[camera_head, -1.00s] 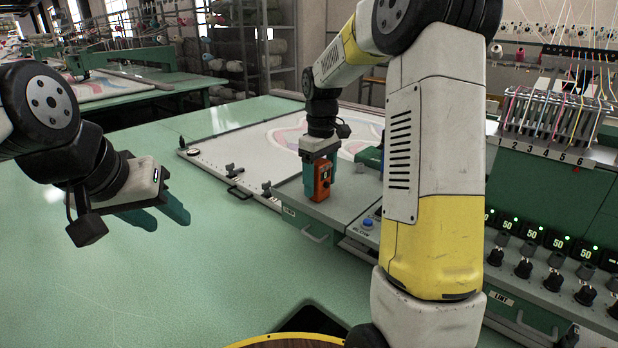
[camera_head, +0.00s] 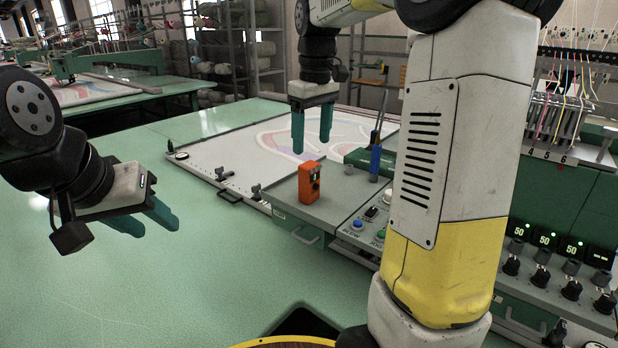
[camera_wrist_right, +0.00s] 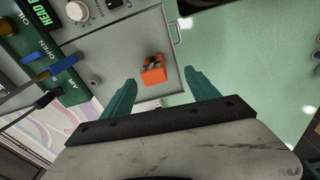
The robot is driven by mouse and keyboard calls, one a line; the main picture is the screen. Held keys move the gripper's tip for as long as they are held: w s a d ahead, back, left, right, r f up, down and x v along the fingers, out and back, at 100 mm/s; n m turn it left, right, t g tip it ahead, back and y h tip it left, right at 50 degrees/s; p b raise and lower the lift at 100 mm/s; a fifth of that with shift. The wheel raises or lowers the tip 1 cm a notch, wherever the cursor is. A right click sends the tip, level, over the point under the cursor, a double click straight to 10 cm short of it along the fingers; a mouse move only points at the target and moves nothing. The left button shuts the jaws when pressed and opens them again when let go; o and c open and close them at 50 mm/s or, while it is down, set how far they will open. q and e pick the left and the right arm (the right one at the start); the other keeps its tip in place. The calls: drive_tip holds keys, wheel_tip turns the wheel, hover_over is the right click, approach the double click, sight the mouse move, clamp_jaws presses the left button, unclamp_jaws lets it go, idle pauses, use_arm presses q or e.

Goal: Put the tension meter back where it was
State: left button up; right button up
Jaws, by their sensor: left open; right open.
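The orange tension meter (camera_head: 309,184) stands upright on the grey top of the control box (camera_head: 335,205). In the right wrist view the meter (camera_wrist_right: 153,70) lies between and beyond the open fingers, apart from them. My right gripper (camera_head: 312,150) is open and empty, pointing down above and slightly behind the meter in the head view. The right gripper's fingers also show in the right wrist view (camera_wrist_right: 163,95). My left gripper (camera_head: 160,218) is open and empty over the green table at the left.
A framed white cloth (camera_head: 250,150) lies behind. The green table (camera_head: 200,290) is clear in front.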

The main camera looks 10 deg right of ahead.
drive_tip(key=s+a+f+m+t+y, duration=0.1)
drive_tip(key=s+f+m+t, duration=0.1)
drive_tip(key=s, duration=0.8)
drive_tip(key=s+a+f+m+t, duration=0.1)
drive_tip(key=s+m+t, duration=0.2)
drive_tip(key=s, duration=0.8)
drive_tip(key=shift+f+m+y, duration=0.4)
drive_tip(key=shift+m, duration=0.1)
